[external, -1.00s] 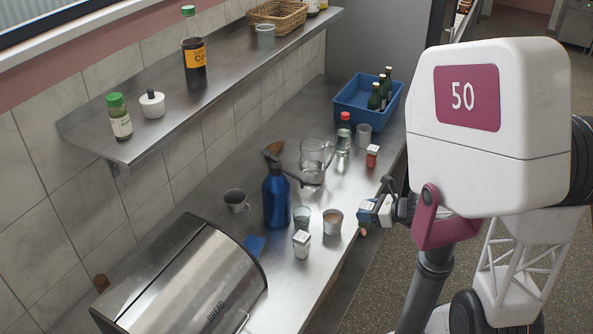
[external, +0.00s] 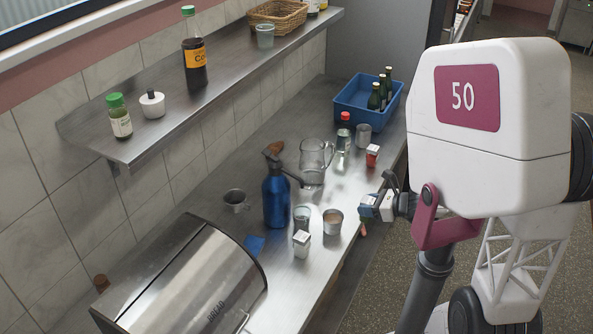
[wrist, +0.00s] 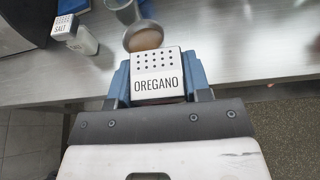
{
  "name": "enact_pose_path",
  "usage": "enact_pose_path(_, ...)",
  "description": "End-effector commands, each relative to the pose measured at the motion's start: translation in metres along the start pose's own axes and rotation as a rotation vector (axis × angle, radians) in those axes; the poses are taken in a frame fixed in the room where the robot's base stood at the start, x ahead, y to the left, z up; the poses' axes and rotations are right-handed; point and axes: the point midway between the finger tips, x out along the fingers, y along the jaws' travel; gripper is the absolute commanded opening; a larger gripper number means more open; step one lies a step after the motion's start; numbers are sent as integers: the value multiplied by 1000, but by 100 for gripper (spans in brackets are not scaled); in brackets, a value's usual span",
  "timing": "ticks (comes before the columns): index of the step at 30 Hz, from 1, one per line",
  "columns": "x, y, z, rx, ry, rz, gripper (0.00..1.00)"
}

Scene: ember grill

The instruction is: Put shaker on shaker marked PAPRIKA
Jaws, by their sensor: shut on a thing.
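My gripper (wrist: 157,85) is shut on a shaker with a white perforated top marked OREGANO (wrist: 158,85), its blue fingers on either side. In the external view my gripper (external: 369,207) is beyond the counter's front edge, and the held shaker is mostly hidden. A white-topped shaker with red contents (external: 372,157) stands farther back on the counter; its label is too small to read. Another shaker (external: 302,244) stands near the front edge; it reads SALT in the wrist view (wrist: 66,26). I cannot read PAPRIKA anywhere.
A metal cup with tan contents (external: 332,221), a glass (external: 301,216) and a blue spray bottle (external: 276,197) stand on the counter. A glass pitcher (external: 314,162), clear red-capped bottle (external: 343,140) and blue crate (external: 351,102) are farther back. A bread bin (external: 190,275) fills the near end.

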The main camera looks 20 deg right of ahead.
Motion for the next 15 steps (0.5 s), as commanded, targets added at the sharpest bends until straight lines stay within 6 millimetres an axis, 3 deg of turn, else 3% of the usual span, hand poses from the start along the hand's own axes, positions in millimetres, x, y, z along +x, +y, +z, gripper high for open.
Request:
enact_pose_path(5,0,-38,17,0,-4,-4,18)
enact_pose_path(15,-8,-141,55,1,-7,-7,18)
